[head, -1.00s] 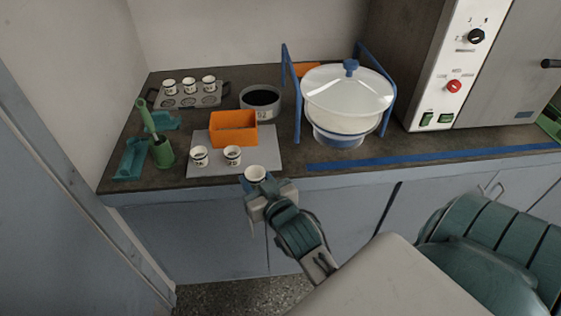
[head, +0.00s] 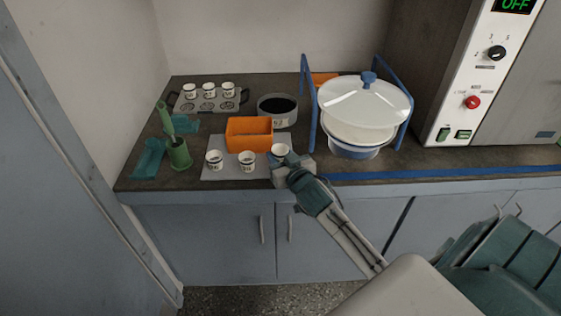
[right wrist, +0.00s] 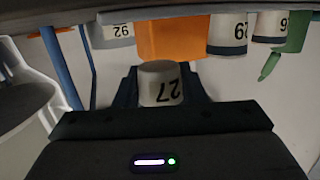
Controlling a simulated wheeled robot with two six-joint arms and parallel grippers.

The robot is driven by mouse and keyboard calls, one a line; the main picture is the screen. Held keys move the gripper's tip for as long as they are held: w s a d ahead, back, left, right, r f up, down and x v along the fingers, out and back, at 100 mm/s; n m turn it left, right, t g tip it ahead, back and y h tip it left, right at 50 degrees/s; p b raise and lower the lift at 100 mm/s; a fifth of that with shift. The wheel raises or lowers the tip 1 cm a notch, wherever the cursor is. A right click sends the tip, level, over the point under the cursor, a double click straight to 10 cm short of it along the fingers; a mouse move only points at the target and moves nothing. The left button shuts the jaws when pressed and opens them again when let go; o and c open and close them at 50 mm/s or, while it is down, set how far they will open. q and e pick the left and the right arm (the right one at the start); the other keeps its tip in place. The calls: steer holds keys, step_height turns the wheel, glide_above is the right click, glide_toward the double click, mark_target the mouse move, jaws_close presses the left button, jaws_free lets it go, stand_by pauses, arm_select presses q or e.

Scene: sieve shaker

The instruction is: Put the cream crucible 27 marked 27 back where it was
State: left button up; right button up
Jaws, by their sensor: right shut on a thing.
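My right gripper (head: 287,164) is shut on the cream crucible 27 (head: 281,150). In the right wrist view the crucible marked 27 (right wrist: 161,84) sits between the two fingers, its number upside down in the picture. In the head view it is at the right side of the pale grey mat (head: 223,174), right of the orange box (head: 249,140). Whether its base touches the mat is hidden by the gripper. Crucible 29 (right wrist: 228,35) and crucible 26 (right wrist: 270,26) show in the right wrist view. My left gripper is not in view.
Several holes fill a grey rack (head: 242,97), with three crucibles (head: 209,90) along its back. A dark-filled bowl (head: 277,108) stands behind the orange box. The sieve shaker (head: 365,105) with blue posts is to the right. A green cup (head: 179,153) stands left of the mat.

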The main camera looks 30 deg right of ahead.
steer(key=shift+w+d, duration=0.25)
steer(key=shift+f, duration=0.35)
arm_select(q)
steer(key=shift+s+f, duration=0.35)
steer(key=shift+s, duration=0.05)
arm_select(e)
steer(key=shift+f, duration=1.4)
steer(key=shift+f, duration=0.1)
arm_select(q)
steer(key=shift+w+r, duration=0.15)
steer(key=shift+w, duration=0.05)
arm_select(e)
steer(key=o, duration=1)
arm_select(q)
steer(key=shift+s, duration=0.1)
